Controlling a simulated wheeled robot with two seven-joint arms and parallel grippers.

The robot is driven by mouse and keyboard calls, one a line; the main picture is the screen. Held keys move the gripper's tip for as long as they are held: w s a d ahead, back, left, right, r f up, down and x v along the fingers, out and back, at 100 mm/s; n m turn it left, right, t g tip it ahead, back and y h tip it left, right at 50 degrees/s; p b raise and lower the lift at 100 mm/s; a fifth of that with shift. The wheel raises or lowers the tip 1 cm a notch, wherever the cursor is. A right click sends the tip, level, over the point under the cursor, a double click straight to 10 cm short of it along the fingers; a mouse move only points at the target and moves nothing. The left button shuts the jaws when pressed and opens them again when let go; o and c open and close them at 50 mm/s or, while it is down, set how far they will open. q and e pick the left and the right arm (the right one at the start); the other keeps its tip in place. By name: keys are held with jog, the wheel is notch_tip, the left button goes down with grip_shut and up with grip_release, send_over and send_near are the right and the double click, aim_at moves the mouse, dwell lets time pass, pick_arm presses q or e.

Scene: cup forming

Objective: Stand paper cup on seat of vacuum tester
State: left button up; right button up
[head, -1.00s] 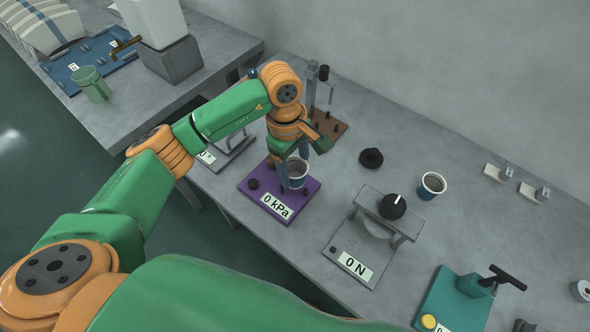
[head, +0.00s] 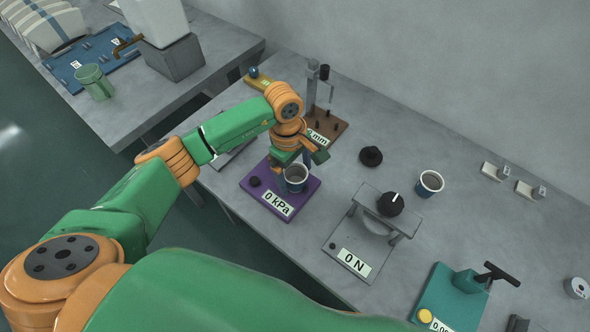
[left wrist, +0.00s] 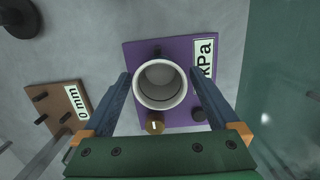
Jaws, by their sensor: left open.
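The paper cup (head: 296,175), dark blue outside with a white rim, stands upright on the purple vacuum tester (head: 311,191) marked 0 kPa. The seat under it is hidden by the cup. My left gripper (head: 292,168) is open around the cup and points down. In the left wrist view the cup (left wrist: 160,88) is between the two blue fingers, with the left gripper (left wrist: 160,98) showing narrow gaps on both sides. The tester's purple plate (left wrist: 137,55) lies beneath it. My right gripper is not in view.
Right of the tester stands a grey 0 N device (head: 343,240); behind it is a brown mm stand (head: 338,122). Another cup (head: 429,183) and a black knob-like piece (head: 371,157) stand to the right. A teal device (head: 450,297) is at front right.

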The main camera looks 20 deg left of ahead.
aim_at(291, 180)
pick_arm(q)
jog(key=shift+r, duration=0.3)
notch_tip(291, 180, up, 12)
jog(key=a+b, duration=0.1)
jog(key=b, duration=0.1)
jog(key=shift+w+a+f+b, duration=0.15)
jog(key=shift+w+b, duration=0.1)
jog(key=shift+b, duration=0.15)
